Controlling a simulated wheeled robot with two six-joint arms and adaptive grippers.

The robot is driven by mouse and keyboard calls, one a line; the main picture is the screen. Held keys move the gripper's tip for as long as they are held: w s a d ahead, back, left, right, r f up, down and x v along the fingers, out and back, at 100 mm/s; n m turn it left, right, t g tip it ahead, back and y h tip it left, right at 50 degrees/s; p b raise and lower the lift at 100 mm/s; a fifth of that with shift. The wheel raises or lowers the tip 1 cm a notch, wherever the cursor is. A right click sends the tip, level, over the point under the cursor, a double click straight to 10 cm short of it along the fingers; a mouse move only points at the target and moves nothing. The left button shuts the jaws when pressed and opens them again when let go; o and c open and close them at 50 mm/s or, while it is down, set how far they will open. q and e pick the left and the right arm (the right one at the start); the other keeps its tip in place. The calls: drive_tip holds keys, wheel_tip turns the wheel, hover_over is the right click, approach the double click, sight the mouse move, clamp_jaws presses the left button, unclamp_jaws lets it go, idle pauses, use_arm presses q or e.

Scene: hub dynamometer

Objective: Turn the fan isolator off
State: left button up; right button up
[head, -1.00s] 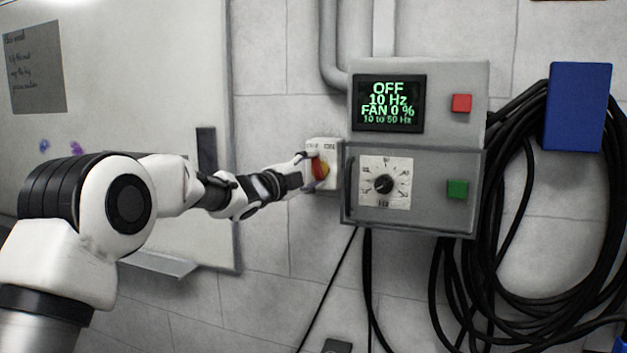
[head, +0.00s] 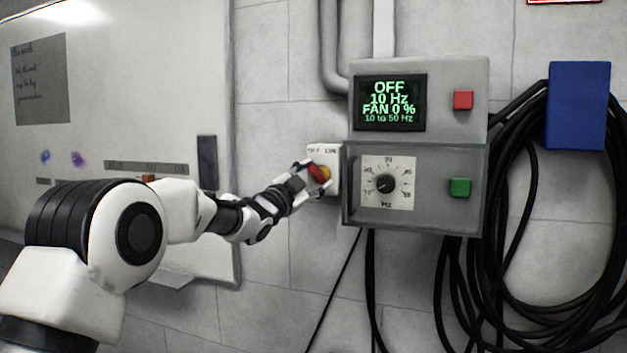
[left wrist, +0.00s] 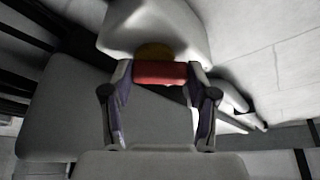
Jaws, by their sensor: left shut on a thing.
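The fan isolator (head: 326,153) is a pale box on the wall, left of the grey control box. Its red handle (head: 318,174) sits on a yellow disc and lies tilted, upper end to the left. My left gripper (head: 318,176) is shut on the red handle. In the left wrist view the handle (left wrist: 160,73) spans between the two fingertips, with the yellow disc (left wrist: 154,51) behind it. The small lettering above the handle is hard to read. The display (head: 390,103) reads OFF, 10 Hz, FAN 0 %. My right gripper is not in view.
The grey control box (head: 476,72) stands close right of the isolator, with a dial (head: 387,183), a red button (head: 463,100) and a green button (head: 460,187). Black cables (head: 505,230) hang at the right beside a blue box (head: 577,105). A whiteboard (head: 120,90) is at the left.

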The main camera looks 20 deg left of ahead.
use_arm(q)
drive_tip(key=o, duration=1.1)
drive_tip(key=shift+o, duration=0.2)
drive_tip(key=shift+s, duration=0.1)
drive_tip(key=v, duration=1.1)
drive_tip(key=shift+s+f, duration=0.2)
drive_tip(key=shift+s, duration=0.15)
drive_tip(key=shift+a, duration=0.15)
